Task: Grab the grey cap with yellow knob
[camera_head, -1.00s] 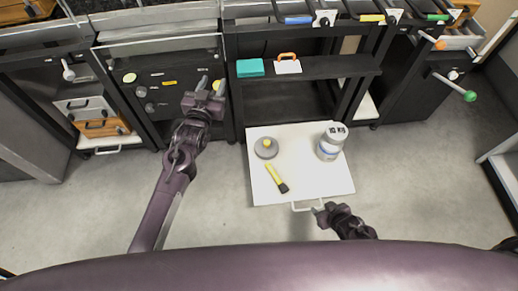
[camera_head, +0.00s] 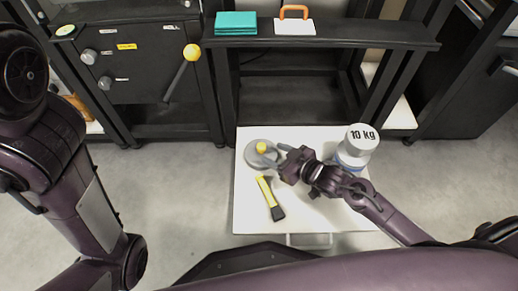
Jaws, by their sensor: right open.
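The grey cap (camera_head: 252,161) is a round disc with a yellow knob (camera_head: 262,147) on top. It lies on the white pull-out shelf (camera_head: 300,222), near its left edge. My right gripper (camera_head: 273,152) is open just at the right side of the knob, over the cap, with its fingers pointing left. I cannot tell whether a finger touches the knob. My left arm shows at the left, but its gripper is not in view.
A white and grey 10 kg weight (camera_head: 361,141) stands on the shelf behind my right arm. A yellow and black tool (camera_head: 270,197) lies in front of the cap. Behind is a black rack (camera_head: 330,34) with a teal stack (camera_head: 236,22) and an orange-handled white item (camera_head: 295,26).

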